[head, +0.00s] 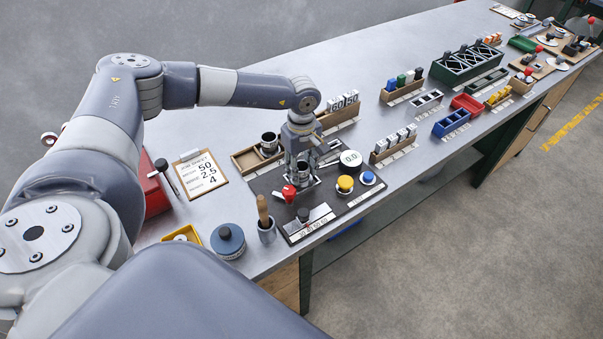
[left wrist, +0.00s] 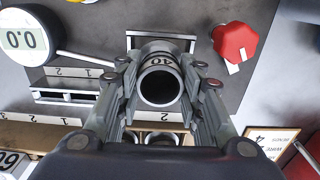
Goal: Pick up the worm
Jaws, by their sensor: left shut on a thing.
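My left gripper (head: 302,176) points down over the dark board on the bench. It is shut on a dark, hollow steel cylinder, which I take to be the worm (head: 304,167). In the left wrist view the worm (left wrist: 160,86) sits between the two fingers, with its round open end facing the camera and the number 40 on its rim. A pale rectangular frame shows just beyond it; I cannot tell whether the worm touches it. My right gripper is not in view.
A red knob (head: 289,193), a yellow button (head: 345,183), a blue button (head: 368,178) and a round 0.0 display (head: 351,159) surround the gripper closely. A wooden tray (head: 240,160) with a similar cylinder stands behind it. A job sheet (head: 200,174) lies to the left.

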